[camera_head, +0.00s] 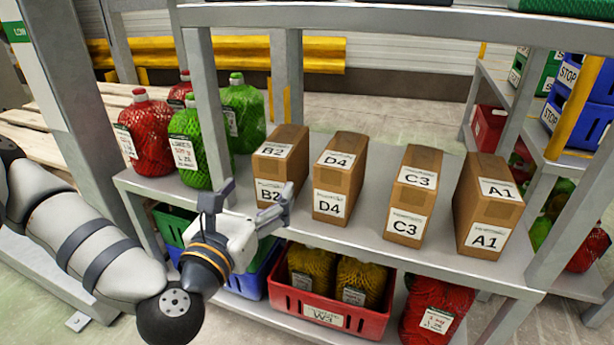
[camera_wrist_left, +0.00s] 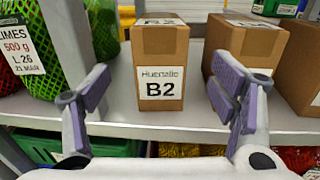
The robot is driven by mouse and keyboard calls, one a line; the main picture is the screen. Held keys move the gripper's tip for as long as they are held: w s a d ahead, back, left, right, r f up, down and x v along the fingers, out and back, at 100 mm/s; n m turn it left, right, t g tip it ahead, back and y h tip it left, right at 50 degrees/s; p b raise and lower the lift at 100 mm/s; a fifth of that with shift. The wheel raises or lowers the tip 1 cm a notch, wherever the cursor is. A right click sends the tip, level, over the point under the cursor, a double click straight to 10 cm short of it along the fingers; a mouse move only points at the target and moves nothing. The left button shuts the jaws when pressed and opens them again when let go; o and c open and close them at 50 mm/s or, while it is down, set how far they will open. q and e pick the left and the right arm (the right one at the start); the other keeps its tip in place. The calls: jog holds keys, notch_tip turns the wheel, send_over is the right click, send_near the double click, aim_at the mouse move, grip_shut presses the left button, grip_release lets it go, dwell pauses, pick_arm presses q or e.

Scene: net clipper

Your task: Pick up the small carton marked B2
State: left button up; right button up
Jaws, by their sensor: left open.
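The small carton marked B2 (camera_head: 281,160) is a brown box with white labels. It stands upright on the grey shelf (camera_head: 377,231), left-most in a row of cartons. In the left wrist view the B2 carton (camera_wrist_left: 162,70) stands ahead, between the lines of the two fingers and apart from them. My left gripper (camera_head: 254,200) is open and empty, just in front of the shelf's front edge. It also shows in the left wrist view (camera_wrist_left: 160,96), its fingers spread wide. The gripper hides part of the carton's lower front in the head view. My right gripper is not in view.
Carton D4 (camera_head: 339,178) stands close to the right, then C3 (camera_head: 413,194) and A1 (camera_head: 486,206). Green net bags (camera_head: 245,113) stand close to the left, beside a shelf post (camera_head: 207,110). A red crate (camera_head: 329,313) and blue crate (camera_head: 248,283) sit below.

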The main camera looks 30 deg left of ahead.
pick_arm(q)
jog(key=b+x, duration=0.2)
jog(key=x, duration=1)
jog(key=shift+r, duration=0.15)
jog(key=c, duration=1.9)
jog(key=shift+o, duration=0.2)
jog(key=shift+r, duration=0.25)
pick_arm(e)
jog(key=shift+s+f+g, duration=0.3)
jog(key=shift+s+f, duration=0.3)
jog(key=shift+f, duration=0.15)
